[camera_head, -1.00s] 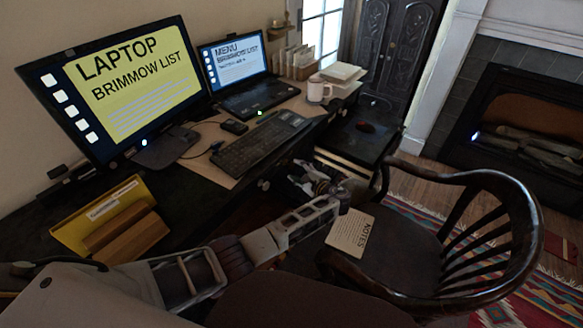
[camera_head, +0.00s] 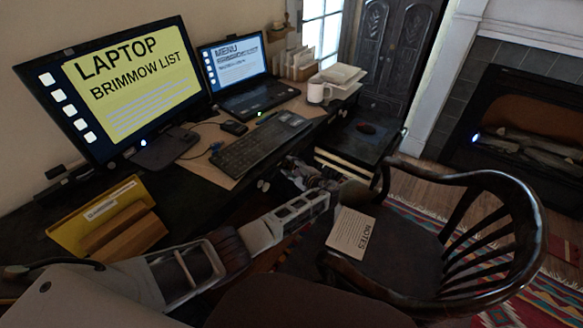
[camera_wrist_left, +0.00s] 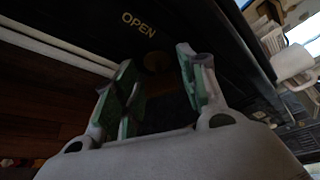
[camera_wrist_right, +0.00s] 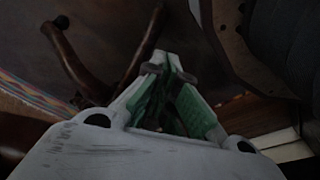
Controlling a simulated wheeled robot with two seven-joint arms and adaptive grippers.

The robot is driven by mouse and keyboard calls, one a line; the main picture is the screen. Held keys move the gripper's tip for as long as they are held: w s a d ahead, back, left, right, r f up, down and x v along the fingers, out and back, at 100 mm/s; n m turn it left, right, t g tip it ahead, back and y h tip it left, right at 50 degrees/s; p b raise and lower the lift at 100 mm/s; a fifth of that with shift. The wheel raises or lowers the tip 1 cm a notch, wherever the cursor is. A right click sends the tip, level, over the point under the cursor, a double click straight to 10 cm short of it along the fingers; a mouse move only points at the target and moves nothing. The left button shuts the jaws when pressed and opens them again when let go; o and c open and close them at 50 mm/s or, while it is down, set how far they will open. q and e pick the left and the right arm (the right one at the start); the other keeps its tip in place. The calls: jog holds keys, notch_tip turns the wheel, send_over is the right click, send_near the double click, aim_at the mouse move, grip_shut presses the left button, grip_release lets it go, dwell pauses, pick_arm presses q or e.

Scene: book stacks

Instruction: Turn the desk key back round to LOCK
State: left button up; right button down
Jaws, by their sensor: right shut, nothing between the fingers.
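The desk front (camera_wrist_left: 100,25) is dark and carries the word OPEN (camera_wrist_left: 139,24) in yellow letters in the left wrist view. Next to the word is a dim brownish round patch (camera_wrist_left: 157,62), perhaps the key or its lock plate; it is too dark to tell which or how it is turned. My left gripper (camera_wrist_left: 155,80) is open, its two green-padded fingers on either side of that patch. In the head view my left gripper (camera_head: 294,172) is at the desk's front edge. My right gripper (camera_wrist_right: 167,68) is shut and empty in the right wrist view.
A wooden chair (camera_head: 495,255) with a NOTES paper (camera_head: 352,233) on its seat stands close right of my left arm. The desktop holds a monitor (camera_head: 115,85), laptop (camera_head: 250,95), keyboard (camera_head: 255,148), white mug (camera_head: 318,93) and yellow folder (camera_head: 90,215).

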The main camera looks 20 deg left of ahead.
pick_arm(q)
jog(key=c, duration=0.7)
jog(key=shift+m+g+p, duration=0.3)
jog(key=shift+m+p, duration=0.1)
jog(key=shift+p, duration=0.05)
pick_arm(e)
jog(key=shift+s+d+f, duration=0.15)
jog(key=shift+d+f, duration=0.15)
jog(key=shift+f, duration=0.35)
jog(key=shift+s+d+f, duration=0.15)
jog(key=shift+d+f, duration=0.1)
jog(key=shift+f, duration=0.4)
pick_arm(q)
jog(key=o, duration=1)
pick_arm(e)
jog(key=shift+r, duration=0.15)
pick_arm(q)
jog(key=shift+o, duration=0.2)
jog(key=v, duration=1.2)
